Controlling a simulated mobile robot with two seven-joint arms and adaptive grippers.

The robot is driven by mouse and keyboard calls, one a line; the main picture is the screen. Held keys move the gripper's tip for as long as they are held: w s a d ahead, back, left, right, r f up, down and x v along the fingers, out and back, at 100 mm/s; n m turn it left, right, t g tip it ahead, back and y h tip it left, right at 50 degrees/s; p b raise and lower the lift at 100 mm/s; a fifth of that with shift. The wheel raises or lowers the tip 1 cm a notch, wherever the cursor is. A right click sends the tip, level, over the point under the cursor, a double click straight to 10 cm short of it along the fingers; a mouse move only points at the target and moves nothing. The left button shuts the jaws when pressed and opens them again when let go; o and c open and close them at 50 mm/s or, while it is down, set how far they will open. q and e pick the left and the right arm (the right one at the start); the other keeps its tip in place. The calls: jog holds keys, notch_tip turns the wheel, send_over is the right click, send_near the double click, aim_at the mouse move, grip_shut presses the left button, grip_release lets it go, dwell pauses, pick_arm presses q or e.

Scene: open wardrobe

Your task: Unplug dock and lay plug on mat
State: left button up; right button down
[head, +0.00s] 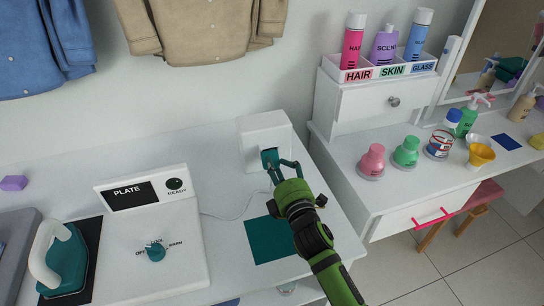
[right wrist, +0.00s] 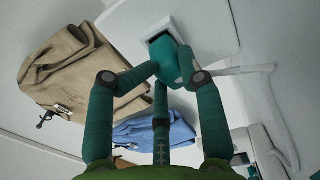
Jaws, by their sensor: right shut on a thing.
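The white dock (head: 262,125) stands against the wall at the back of the counter. The teal plug (head: 269,157) is at the dock's front face. My right gripper (head: 280,170) is shut on the plug. In the right wrist view the fingers (right wrist: 171,70) close around the teal plug (right wrist: 172,55), with a dark socket opening (right wrist: 160,34) beside its far end. I cannot tell whether the plug is still partly inserted. The flat teal mat (head: 262,238) lies bare on the counter in front, partly hidden by my right arm. My left gripper is not in view.
A thin white cable (head: 232,215) runs across the counter. The white plate unit (head: 150,240) with a knob and a teal iron (head: 65,262) are at left. A vanity (head: 345,190) with bottles and jars stands at right.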

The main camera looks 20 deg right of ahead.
jog(key=shift+s+a+f, duration=0.4)
jog(key=shift+f, duration=0.05)
jog(key=shift+s+r+p, duration=0.2)
jog(key=shift+s+p, duration=0.05)
jog(key=shift+p, duration=0.05)
jog(key=shift+s+d+r, duration=0.1)
jog(key=shift+s+d, duration=0.05)
jog(key=shift+s, duration=0.25)
dwell(0.8)
jog(key=shift+s+d+p, duration=0.1)
jog(key=shift+s+p, duration=0.5)
jog(key=shift+s, duration=1.4)
